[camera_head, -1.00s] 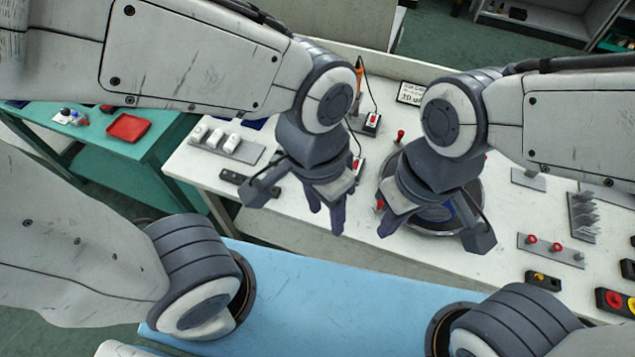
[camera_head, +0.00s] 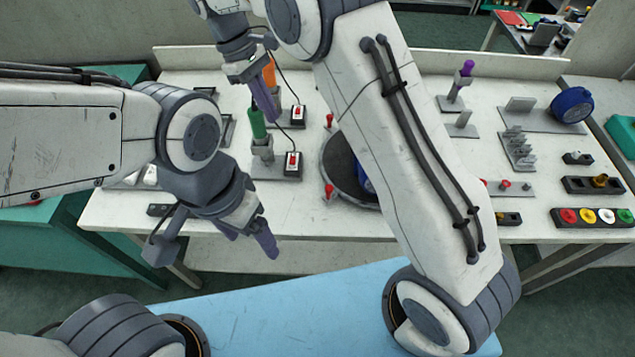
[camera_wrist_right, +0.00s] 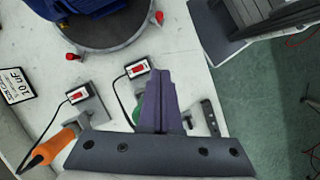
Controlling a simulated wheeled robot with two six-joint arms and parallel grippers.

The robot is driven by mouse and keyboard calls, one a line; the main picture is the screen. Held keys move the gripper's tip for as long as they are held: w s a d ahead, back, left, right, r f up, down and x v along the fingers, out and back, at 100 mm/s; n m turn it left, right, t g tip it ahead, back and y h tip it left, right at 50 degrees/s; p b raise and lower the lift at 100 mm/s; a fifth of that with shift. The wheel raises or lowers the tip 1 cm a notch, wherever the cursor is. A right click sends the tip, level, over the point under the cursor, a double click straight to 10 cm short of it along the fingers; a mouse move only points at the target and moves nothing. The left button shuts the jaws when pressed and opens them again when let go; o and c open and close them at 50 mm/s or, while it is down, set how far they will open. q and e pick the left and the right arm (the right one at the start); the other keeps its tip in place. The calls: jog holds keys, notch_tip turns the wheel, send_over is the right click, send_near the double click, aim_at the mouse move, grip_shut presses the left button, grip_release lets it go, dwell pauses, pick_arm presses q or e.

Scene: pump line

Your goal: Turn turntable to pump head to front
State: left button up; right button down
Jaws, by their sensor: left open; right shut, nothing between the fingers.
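The turntable (camera_head: 338,168) is a dark grey disc on the white bench, partly hidden behind my right arm. A blue body (camera_head: 362,180), likely the pump, shows on it only in part; it also shows, cut off, in the right wrist view (camera_wrist_right: 82,6). Red knobs stand at the turntable's edge, one far (camera_head: 329,121) and one near (camera_head: 328,191). My right gripper (camera_head: 268,108) is shut and empty, left of the turntable by the green-handled tool (camera_head: 257,124). My left gripper (camera_head: 250,242) is open and empty, near the bench's front edge, left of the turntable.
An orange-handled tool (camera_wrist_right: 48,150) and red-switch boxes (camera_head: 293,163) with cables stand left of the turntable. On the right are a purple-handled tool (camera_head: 464,75), a blue round part (camera_head: 571,104), a grey rack (camera_head: 517,150) and a coloured button strip (camera_head: 592,217).

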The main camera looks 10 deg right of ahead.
jog(key=f, duration=0.1)
jog(key=p, duration=0.2)
send_near(325, 196)
jog(key=f, duration=0.1)
jog(key=w+a+f, duration=0.1)
jog(key=f, duration=0.1)
jog(key=a+f, duration=0.1)
jog(key=shift+w+f, duration=0.15)
jog(key=shift+w, duration=0.15)
jog(key=s+d+p, duration=0.1)
jog(key=s+d, duration=0.1)
jog(key=shift+d+p, duration=0.3)
jog(key=shift+p, duration=0.05)
jog(key=shift+s+d+f, duration=0.15)
jog(key=shift+s+d, duration=0.15)
